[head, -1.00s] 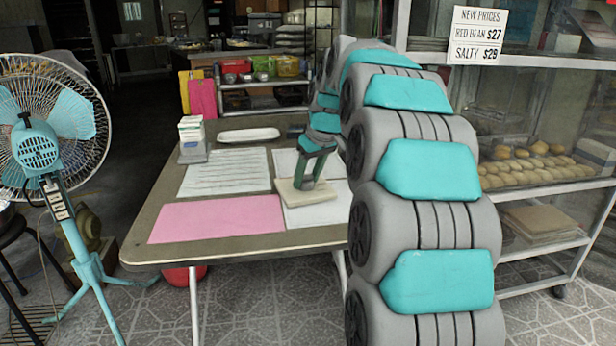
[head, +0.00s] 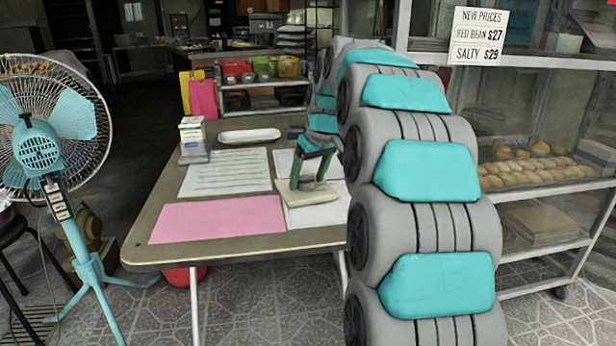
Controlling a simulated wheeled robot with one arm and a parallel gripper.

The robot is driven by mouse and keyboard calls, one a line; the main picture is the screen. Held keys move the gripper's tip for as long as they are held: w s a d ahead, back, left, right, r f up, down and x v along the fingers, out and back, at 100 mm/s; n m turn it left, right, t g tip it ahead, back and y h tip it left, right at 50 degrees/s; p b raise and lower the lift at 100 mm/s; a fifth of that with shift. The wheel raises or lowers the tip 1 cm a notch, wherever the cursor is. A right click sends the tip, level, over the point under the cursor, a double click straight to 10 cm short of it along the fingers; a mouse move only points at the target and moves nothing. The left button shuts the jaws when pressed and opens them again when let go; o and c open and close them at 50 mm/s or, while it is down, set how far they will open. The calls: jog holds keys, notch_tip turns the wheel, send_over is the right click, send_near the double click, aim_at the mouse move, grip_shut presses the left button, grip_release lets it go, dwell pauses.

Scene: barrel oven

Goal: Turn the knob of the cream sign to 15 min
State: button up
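The cream sign (head: 322,197) is a small flat cream slab lying on the table, partly over a white sheet. A small greyish knob (head: 307,184) shows on its top. My gripper (head: 308,180) points down over the sign, with one dark green finger to the left of the knob and one to the right. The fingertips are at about the knob's height. I cannot tell whether they press on it or stand slightly apart. Any time marks on the sign and the knob's setting are too small to read.
On the table (head: 140,240) lie a pink sheet (head: 220,218), a written white sheet (head: 225,172) and a white tray (head: 249,136). A small box on a stand (head: 193,140) is at the back left. A fan (head: 45,150) stands left, a bread shelf (head: 540,190) right.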

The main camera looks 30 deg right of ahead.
jog(key=shift+r, duration=0.1)
jog(key=v, duration=0.7)
jog(key=shift+s+r, duration=0.2)
jog(key=shift+r, duration=0.05)
dwell(0.4)
